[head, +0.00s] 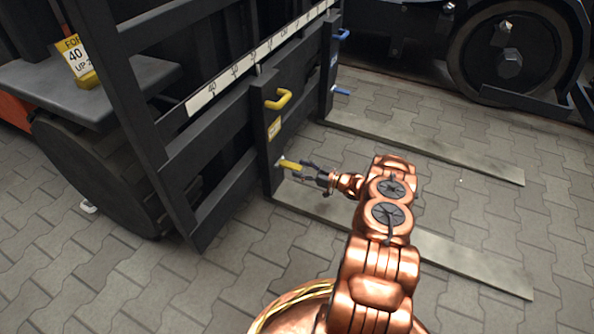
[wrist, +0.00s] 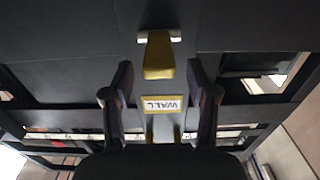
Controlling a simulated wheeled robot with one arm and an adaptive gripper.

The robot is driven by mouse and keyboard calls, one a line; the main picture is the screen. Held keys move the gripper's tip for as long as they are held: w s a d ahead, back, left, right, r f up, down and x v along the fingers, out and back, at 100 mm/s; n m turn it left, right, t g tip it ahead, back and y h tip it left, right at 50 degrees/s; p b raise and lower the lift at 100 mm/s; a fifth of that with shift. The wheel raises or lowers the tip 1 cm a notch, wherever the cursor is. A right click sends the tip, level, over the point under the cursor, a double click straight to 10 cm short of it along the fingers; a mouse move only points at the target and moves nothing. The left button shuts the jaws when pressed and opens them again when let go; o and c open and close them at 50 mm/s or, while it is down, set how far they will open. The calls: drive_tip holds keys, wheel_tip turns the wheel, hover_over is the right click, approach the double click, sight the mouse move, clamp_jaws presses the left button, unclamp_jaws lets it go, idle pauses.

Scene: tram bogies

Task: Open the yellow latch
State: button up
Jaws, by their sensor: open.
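The yellow latch (head: 290,165) is a short yellow lever low on the dark upright of the forklift carriage. In the wrist view the latch (wrist: 158,60) sticks out from a pale mount, centred between my fingertips, its end close to their level. My gripper (head: 305,170) is open right beside the latch in the head view. Its two fingers stand apart on either side in the wrist view (wrist: 160,72), with a gap to the latch on each side. I cannot tell exactly how deep the latch sits between them.
A yellow handle (head: 278,98) sits above on the same upright, with a yellow label (head: 274,128) below it. A blue handle (head: 342,35) and blue latch (head: 341,91) are on the farther upright. Two flat forks (head: 470,262) lie low over the paving. A label reading WALL (wrist: 162,104) appears upside down.

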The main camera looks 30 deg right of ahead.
drive_tip(key=shift+x, duration=0.9)
clamp_jaws()
